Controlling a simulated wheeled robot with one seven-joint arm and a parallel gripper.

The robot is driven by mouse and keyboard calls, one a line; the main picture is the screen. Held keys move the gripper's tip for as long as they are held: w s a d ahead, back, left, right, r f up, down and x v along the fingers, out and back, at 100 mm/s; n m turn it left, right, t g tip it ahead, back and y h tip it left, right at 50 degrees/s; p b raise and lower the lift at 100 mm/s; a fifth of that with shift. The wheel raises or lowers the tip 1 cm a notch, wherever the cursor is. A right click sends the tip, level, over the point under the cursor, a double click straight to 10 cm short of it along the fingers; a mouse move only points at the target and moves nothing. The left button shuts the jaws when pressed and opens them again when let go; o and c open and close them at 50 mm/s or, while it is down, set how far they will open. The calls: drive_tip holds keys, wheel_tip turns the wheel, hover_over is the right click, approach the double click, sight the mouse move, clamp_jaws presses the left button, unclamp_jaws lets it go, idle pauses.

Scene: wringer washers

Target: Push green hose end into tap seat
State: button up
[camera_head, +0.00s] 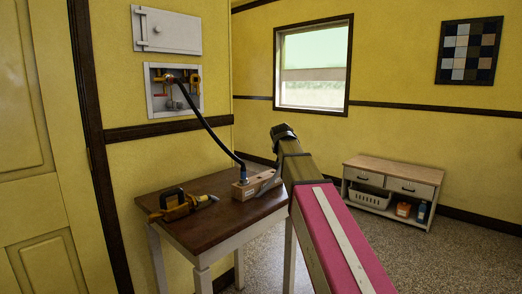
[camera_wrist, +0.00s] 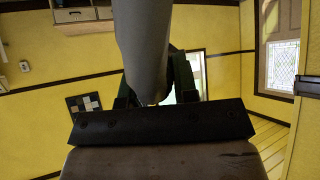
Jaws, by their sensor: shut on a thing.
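My gripper (camera_wrist: 155,84) shows in the wrist view, its dark fingers on both sides of a thick grey tube-like piece (camera_wrist: 141,40) and shut on it. The piece runs up out of the picture. I cannot make out a green hose end for certain. The open wall box (camera_head: 156,107) on the left wall holds small red and yellow tap fittings (camera_head: 193,82). A black hose (camera_head: 208,128) hangs from one fitting down to a wooden block (camera_head: 243,189) on the table. The tap seat is too small to tell apart.
The brown table (camera_head: 205,232) stands below the wall box, with a yellow and black tool (camera_head: 178,206) on its left part. A white panel (camera_head: 166,30) hangs above the box. A low cabinet (camera_head: 392,168) with a basket stands far right. The floor between is clear.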

drive_tip(key=s+a+r+m+g+y, duration=0.1)
drive_tip(key=a+m, duration=0.4)
drive_tip(key=m, duration=0.6)
drive_tip(key=s+a+r+m+g+y, duration=0.1)
drive_tip(key=a+m+g+y, duration=0.3)
drive_tip(key=m, duration=0.8)
drive_tip(key=shift+s+a+r+m+g+y, duration=0.3)
drive_tip(key=shift+s+a+r+y, duration=0.15)
drive_tip(key=shift+a+y, duration=0.75)
wheel_tip(320, 180, down, 6)
drive_tip(key=shift+f, duration=1.6)
idle(2.6)
